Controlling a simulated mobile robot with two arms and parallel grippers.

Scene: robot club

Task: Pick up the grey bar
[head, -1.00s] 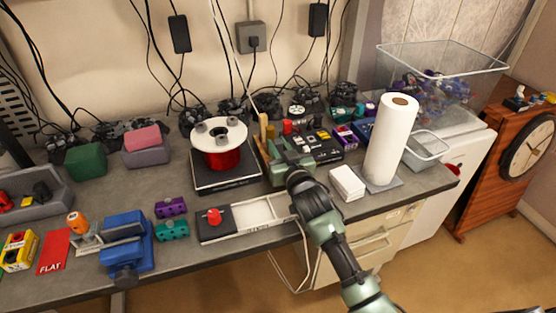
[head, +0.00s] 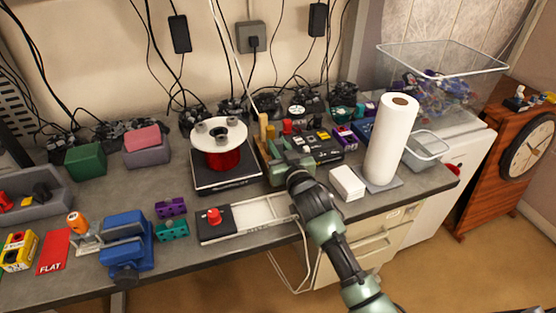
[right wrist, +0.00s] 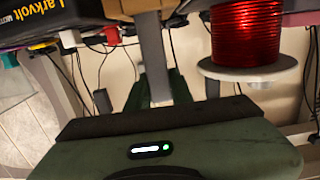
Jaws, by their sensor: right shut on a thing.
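My right gripper (head: 284,160) is over the back middle of the workbench, beside the red wire spool. In the right wrist view its green fingers (right wrist: 158,90) are shut on a grey bar (right wrist: 153,58), which stands out lengthwise from between them. In the head view I cannot make out the bar, as the gripper and arm cover that spot. My left gripper is not in view.
The red spool (head: 222,160) stands on a black-and-white base just left of the gripper. A black device (head: 318,148) is to its right. A paper towel roll (head: 390,140) and white box (head: 347,183) stand further right. A long white tray (head: 262,214) lies in front.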

